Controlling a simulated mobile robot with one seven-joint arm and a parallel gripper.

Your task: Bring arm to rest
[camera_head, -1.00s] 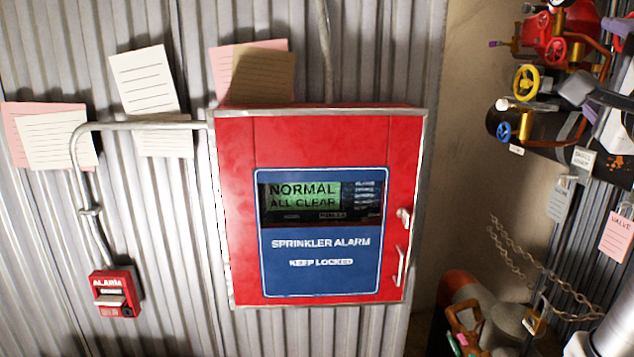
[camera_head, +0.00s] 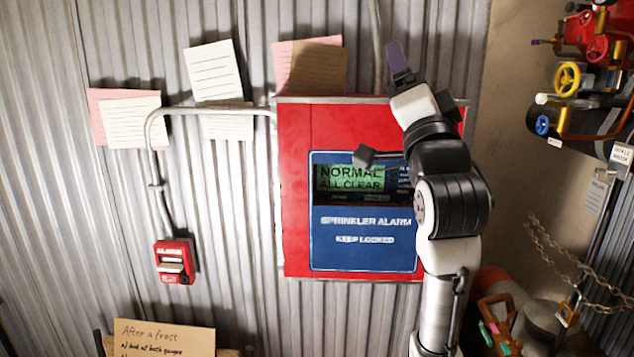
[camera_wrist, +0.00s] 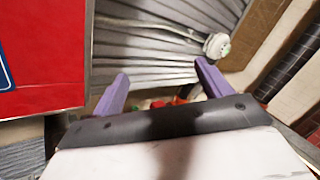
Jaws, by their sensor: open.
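My arm rises from the bottom right of the head view, in front of the right side of the red sprinkler alarm cabinet. My gripper (camera_head: 399,60) is at its top, near the cabinet's upper edge, with a purple finger pointing up. In the wrist view my gripper (camera_wrist: 162,71) shows two purple fingers spread apart with nothing between them. The red cabinet (camera_head: 295,190) is shut as far as I see; my arm hides its handle side. Its display (camera_head: 350,182) reads "NORMAL ALL CLEAR". The cabinet also fills the wrist view's left edge (camera_wrist: 45,65).
A red alarm box (camera_head: 174,262) and paper notes (camera_head: 214,72) are on the corrugated wall at left. A cardboard note (camera_head: 165,338) is at bottom left. Valves with a yellow handwheel (camera_head: 567,78) and a chain (camera_head: 560,255) are at right. Bare wall separates cabinet and valves.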

